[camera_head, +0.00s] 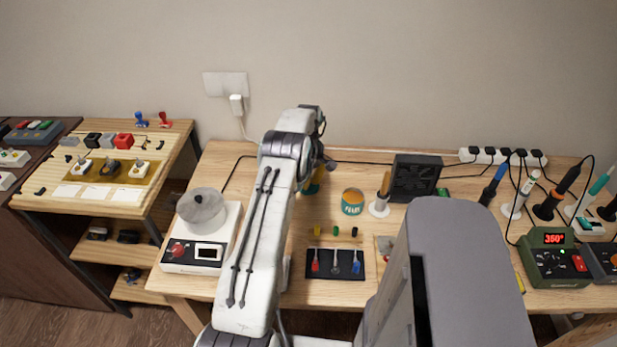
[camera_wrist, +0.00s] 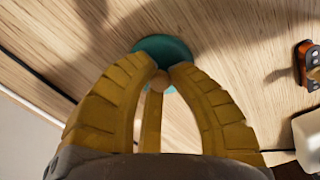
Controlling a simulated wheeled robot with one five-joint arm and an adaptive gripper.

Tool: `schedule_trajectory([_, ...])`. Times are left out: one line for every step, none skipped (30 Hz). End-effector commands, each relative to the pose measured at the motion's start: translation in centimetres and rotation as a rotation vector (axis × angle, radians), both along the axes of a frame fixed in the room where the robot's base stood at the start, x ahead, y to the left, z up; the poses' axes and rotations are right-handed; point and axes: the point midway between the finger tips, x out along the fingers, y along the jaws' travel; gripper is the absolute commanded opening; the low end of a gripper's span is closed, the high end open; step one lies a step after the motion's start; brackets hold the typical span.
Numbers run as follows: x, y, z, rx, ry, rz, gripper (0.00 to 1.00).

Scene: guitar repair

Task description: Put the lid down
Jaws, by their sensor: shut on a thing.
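The teal lid (camera_wrist: 172,48) with a small pale knob shows at the tips of my gripper (camera_wrist: 160,78) in the wrist view. The yellow fingers are shut on its knob and hide part of the lid. Bare wood of the table is behind it; I cannot tell whether the lid touches the wood or hangs above it. In the head view my gripper (camera_head: 313,182) is mostly hidden behind my arm, over the back middle of the table (camera_head: 325,222). A teal can (camera_head: 352,206) with an orange top stands to its right.
A brush stands in a white holder (camera_head: 380,208) right of the can. A dark tray (camera_head: 334,268) with small tools lies in front. A black fan (camera_head: 416,175) stands at the back.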

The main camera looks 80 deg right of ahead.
Motion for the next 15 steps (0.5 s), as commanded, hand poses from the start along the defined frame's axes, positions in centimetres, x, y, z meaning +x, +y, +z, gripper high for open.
schedule_trajectory([-0.01,0.0,-0.05,0.0,0.0,0.0,0.0])
schedule_trajectory([-0.01,0.0,-0.09,0.0,0.0,0.0,0.0])
schedule_trajectory([-0.01,0.0,-0.12,0.0,0.0,0.0,0.0])
schedule_trajectory([-0.01,-0.01,-0.13,0.0,0.0,0.0,0.0])
schedule_trajectory([-0.01,-0.01,-0.13,0.0,0.0,0.0,0.0])
schedule_trajectory([-0.01,0.0,-0.13,0.0,0.0,0.0,0.0])
schedule_trajectory([-0.01,-0.01,-0.12,0.0,0.0,0.0,0.0])
schedule_trajectory([-0.01,0.0,-0.13,0.0,0.0,0.0,0.0])
schedule_trajectory([-0.01,0.0,-0.17,0.0,0.0,0.0,0.0])
schedule_trajectory([-0.01,0.0,-0.24,0.0,0.0,0.0,0.0])
schedule_trajectory([-0.02,0.0,-0.32,0.0,0.0,0.0,0.0])
schedule_trajectory([-0.02,0.0,-0.45,0.0,0.0,0.0,0.0])
schedule_trajectory([-0.02,0.0,-0.55,0.0,0.0,0.0,0.0])
schedule_trajectory([-0.01,-0.01,-0.52,0.0,0.0,0.0,0.19])
schedule_trajectory([-0.01,-0.01,-0.42,0.0,0.0,0.0,0.23])
